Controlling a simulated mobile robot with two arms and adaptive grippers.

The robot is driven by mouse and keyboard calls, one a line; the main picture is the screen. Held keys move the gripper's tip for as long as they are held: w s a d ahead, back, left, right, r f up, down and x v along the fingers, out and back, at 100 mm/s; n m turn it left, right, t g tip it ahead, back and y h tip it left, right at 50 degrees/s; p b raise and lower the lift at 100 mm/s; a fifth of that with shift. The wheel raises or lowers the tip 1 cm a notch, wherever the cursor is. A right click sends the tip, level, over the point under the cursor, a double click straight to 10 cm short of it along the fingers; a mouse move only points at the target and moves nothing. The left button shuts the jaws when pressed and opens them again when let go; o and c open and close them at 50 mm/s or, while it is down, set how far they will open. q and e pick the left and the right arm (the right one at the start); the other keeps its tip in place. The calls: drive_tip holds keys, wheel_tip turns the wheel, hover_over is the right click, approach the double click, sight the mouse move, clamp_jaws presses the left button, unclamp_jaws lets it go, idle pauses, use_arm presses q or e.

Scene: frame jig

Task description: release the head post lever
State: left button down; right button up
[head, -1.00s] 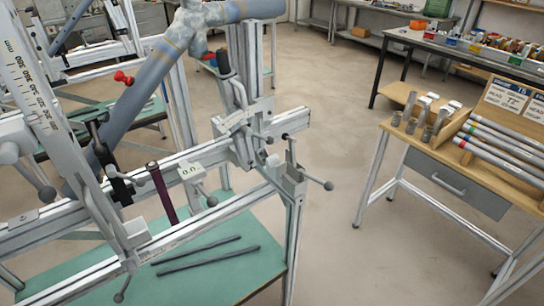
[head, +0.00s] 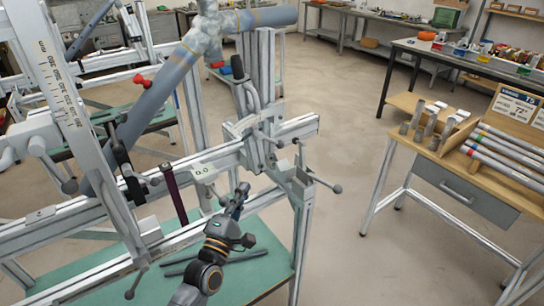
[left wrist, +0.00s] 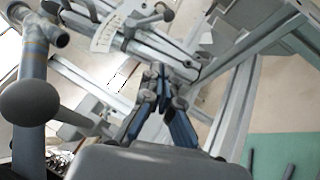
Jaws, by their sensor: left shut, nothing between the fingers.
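The frame jig (head: 228,158) carries a blue-grey bicycle frame (head: 155,92) and several ball-ended levers. One lever (head: 335,189) sticks out at the jig's right end; another (head: 70,186) is beside the slanted scale post (head: 66,85) at left. I cannot tell which is the head post lever. My right gripper is not in view.
Dark bars (head: 247,256) lie on the green shelf (head: 160,286) below the rail. A wooden-topped bench (head: 403,101) with tubes stands at right, with open floor (head: 350,130) between. A black-handled lever (head: 237,67) rises behind the rail.

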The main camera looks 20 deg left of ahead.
sight(270, 140)
use_arm(q)
drive_tip(key=d+p+x, duration=0.2)
drive_tip(key=p+x, duration=0.2)
drive_tip(key=x, duration=0.9)
drive_tip(key=shift+d+r, duration=0.15)
drive_tip(key=shift+d, duration=0.25)
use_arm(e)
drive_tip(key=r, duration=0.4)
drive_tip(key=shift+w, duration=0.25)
use_arm(q)
drive_tip(key=shift+s, duration=0.15)
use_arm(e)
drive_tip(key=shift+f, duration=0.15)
